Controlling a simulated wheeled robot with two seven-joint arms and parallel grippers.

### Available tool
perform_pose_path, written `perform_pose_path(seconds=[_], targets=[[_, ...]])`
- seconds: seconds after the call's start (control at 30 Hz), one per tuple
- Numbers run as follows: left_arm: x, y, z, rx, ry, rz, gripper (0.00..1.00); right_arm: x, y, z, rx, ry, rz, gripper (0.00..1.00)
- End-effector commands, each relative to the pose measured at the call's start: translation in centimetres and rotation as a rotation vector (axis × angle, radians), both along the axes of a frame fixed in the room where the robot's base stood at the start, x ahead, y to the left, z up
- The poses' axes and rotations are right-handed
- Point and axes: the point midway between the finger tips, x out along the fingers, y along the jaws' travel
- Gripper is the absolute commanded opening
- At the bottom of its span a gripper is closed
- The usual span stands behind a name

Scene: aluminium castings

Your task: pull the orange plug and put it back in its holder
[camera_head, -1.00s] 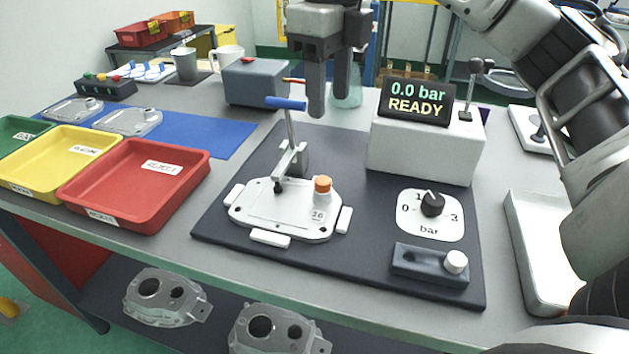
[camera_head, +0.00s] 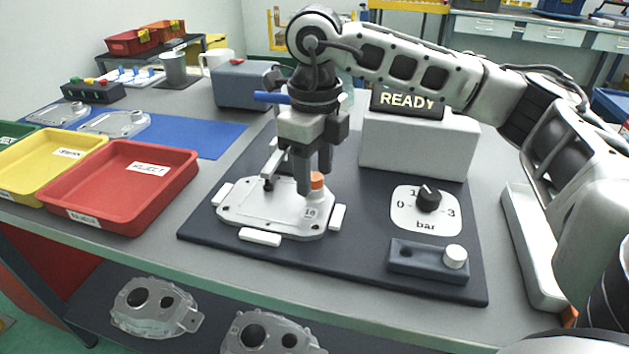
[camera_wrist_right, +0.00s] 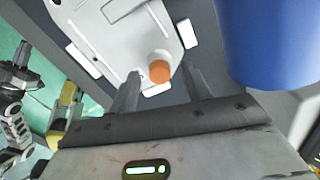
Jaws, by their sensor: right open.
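The orange plug (camera_head: 317,180) sits upright on the white cap at the right end of the clamped casting (camera_head: 275,214). My right gripper (camera_head: 314,182) is open above the casting, its fingers pointing down close around the plug. In the right wrist view, the orange plug (camera_wrist_right: 160,71) shows between the two spread fingers (camera_wrist_right: 162,76), with a gap on each side. The dark block (camera_head: 415,258) with a white knob is at the front right; I cannot tell if it is the holder. A dark jointed arm, probably my left, with its gripper (camera_wrist_right: 20,62) shows at the left of the wrist view; its jaws are unclear.
The gauge box (camera_head: 418,146) and pressure dial (camera_head: 427,210) are to the right. A red tray (camera_head: 122,200) is left. The dark mat (camera_head: 350,255) is bare in front.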

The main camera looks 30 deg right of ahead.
Motion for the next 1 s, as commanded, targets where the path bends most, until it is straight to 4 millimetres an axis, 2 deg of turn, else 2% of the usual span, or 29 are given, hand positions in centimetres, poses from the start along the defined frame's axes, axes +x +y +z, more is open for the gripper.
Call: perform_pose_path(seconds=[0.23,0.4,0.8,1.0], targets=[[-0.1,0.0,-0.1,0.000,0.002,0.000,0.00,0.0,0.0,-0.2,0.000,-0.001,0.001,0.48],[-0.1,0.0,-0.1,0.001,0.003,0.000,0.00,0.0,0.0,-0.2,0.000,-0.001,0.001,0.01],[-0.1,0.0,-0.2,0.002,0.004,-0.001,0.00,0.0,0.0,0.0,0.000,-0.001,0.001,0.00],[-0.1,0.0,-0.1,0.002,0.004,-0.001,0.00,0.1,0.0,1.4,0.000,-0.003,0.001,0.00]])
